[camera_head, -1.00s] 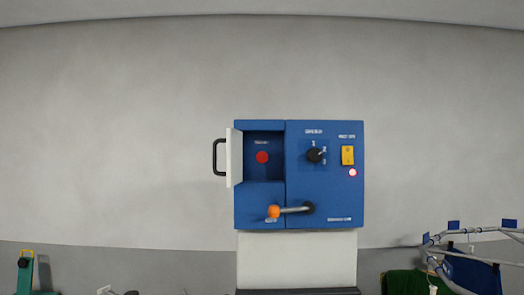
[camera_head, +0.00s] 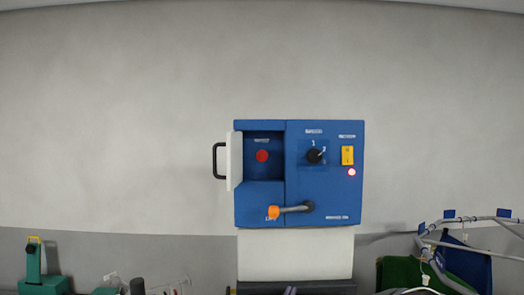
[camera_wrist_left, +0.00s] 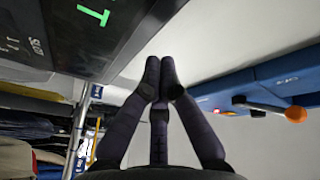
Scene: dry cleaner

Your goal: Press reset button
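A blue control panel (camera_head: 325,190) stands ahead on a white base. A round red button (camera_head: 262,156) sits in its left recess; the label above is too small to read. The recess's white door (camera_head: 235,160) stands open at the left. The tips of my left gripper (camera_head: 290,291) just show at the bottom edge, below and apart from the panel. In the left wrist view my left gripper (camera_wrist_left: 160,72) has its dark fingertips together, with nothing between them. The blue panel's edge (camera_wrist_left: 262,82) is at the right there. My right gripper is not in view.
The panel carries a lever with an orange knob (camera_head: 273,212), a black dial (camera_head: 315,156), a yellow switch (camera_head: 347,155) and a lit red lamp (camera_head: 352,172). A rack (camera_head: 480,222) with garments is at right. A dark screen (camera_wrist_left: 75,35) fills the upper left of the wrist view.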

